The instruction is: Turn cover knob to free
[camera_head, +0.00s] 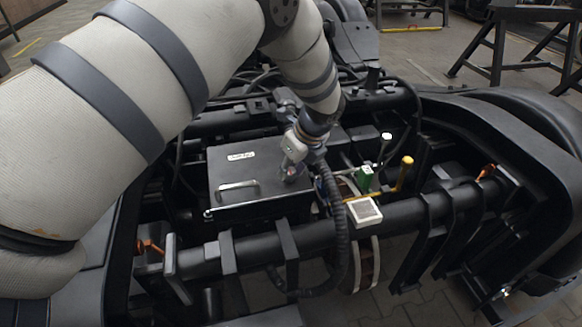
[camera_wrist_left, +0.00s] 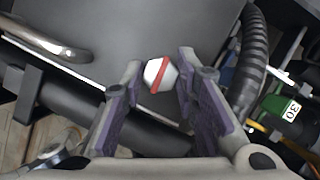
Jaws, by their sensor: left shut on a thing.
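The black box cover (camera_head: 240,170) sits in the middle of the bogie, with a bar handle (camera_head: 238,189) and a small white label on top. The cover knob (camera_wrist_left: 160,75) is white with a red stripe across its face and shows at the cover's edge in the left wrist view. My left gripper (camera_head: 292,172) reaches down onto the cover's right side. In the left wrist view its purple-padded fingers (camera_wrist_left: 160,83) stand on either side of the knob, shut on it. The fingers hide the knob's sides. My right gripper is not in view.
A ribbed black hose (camera_head: 335,225) runs down just right of the gripper. A green tag (camera_head: 364,178), a yellow-topped handle (camera_head: 405,172) and a white-topped block (camera_head: 364,212) stand further right. A thick black tube (camera_head: 310,235) crosses in front of the cover.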

